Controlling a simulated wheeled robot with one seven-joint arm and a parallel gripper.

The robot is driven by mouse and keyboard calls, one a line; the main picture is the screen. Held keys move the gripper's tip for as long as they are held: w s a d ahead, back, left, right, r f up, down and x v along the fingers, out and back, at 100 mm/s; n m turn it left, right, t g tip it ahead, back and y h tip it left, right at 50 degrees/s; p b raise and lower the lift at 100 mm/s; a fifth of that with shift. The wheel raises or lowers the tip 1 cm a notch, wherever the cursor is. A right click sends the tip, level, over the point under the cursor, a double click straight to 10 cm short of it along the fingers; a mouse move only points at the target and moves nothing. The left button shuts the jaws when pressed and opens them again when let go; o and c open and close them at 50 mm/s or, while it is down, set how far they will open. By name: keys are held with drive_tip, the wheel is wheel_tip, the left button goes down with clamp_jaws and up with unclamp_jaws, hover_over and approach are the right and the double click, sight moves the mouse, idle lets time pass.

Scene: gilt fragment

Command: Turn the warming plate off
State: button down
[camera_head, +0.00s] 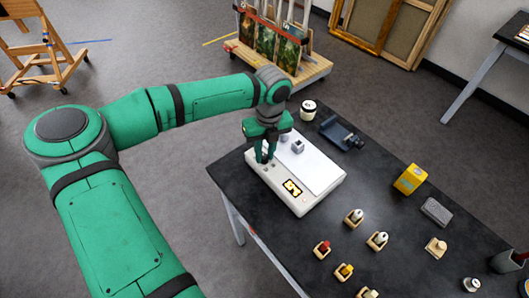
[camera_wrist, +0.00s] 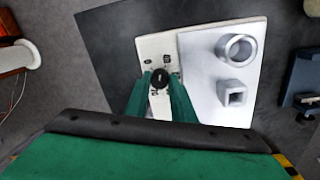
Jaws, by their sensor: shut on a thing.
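The warming plate (camera_head: 305,201) is a pale box with a white top plate (camera_head: 315,168), near the table's left end. Its display (camera_head: 292,188) shows lit yellow digits that I cannot read surely. In the wrist view, the plate's control strip (camera_wrist: 154,45) carries a round black knob (camera_wrist: 160,78) with small marks around it. My gripper (camera_wrist: 160,91) has its green fingers on both sides of the knob and is shut on it. In the head view my gripper (camera_head: 265,158) points down at the plate's left part, and it hides the knob.
A metal ring (camera_wrist: 236,49) and a square metal cup (camera_wrist: 231,93) stand on the white top. A dark blue device (camera_head: 342,133) and a white jar (camera_head: 308,110) are behind. Several small bottles, a yellow box (camera_head: 410,179) and a grey block (camera_head: 436,211) stand to the right.

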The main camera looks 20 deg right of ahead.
drive_tip(key=n, duration=0.5)
drive_tip(key=shift+w+a+n, duration=0.1)
drive_tip(key=shift+n, duration=0.2)
drive_tip(key=n, duration=0.4)
drive_tip(key=shift+n+g, duration=0.3)
drive_tip(key=shift+n, duration=0.1)
drive_tip(key=c, duration=1.5)
unclamp_jaws()
